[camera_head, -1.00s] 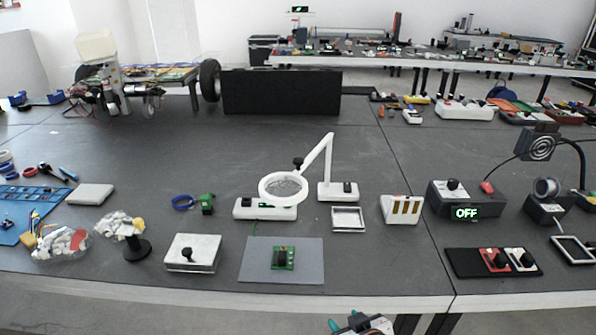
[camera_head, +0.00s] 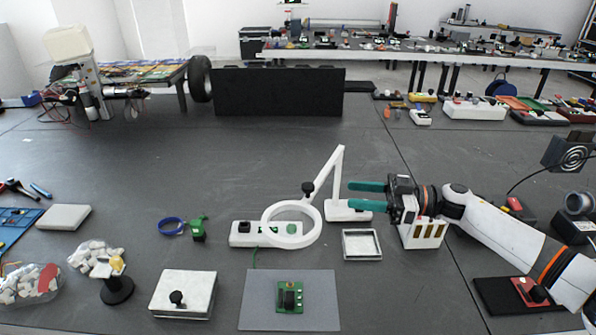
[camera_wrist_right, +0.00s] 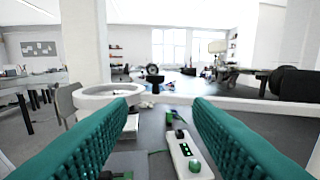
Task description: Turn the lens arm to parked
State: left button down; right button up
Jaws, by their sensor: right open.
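The lens arm (camera_head: 334,172) is a white bent arm. It rises from a white base (camera_head: 347,211) and comes down to a white ring lens (camera_head: 271,238) with a black knob (camera_head: 308,187). The ring overlaps a white strip (camera_head: 240,240) with green buttons in the head view. My right gripper (camera_head: 342,195) points left with teal fingers apart, by the lens arm's post and base. I cannot tell whether it touches them. My left gripper is out of view.
A small clear-topped tray (camera_head: 362,245) stands below the right fingers. A white slotted box (camera_head: 422,233) is under my right wrist. A green board (camera_head: 290,297) lies on a grey mat (camera_head: 258,306). The table behind the lens arm is clear.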

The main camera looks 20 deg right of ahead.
aim_at(308, 189)
jog(key=x, duration=0.3)
jog(key=p+x, duration=0.1)
jog(key=x, duration=0.3)
jog(key=p+x, duration=0.1)
jog(key=x, duration=0.3)
jog(key=shift+s+a+r, duration=0.15)
jog(key=shift+s+r, duration=0.05)
jog(key=shift+r, duration=0.1)
jog(key=shift+c, duration=0.8)
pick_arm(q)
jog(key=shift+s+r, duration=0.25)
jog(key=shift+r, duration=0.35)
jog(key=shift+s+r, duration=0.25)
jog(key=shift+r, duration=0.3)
pick_arm(e)
grip_shut()
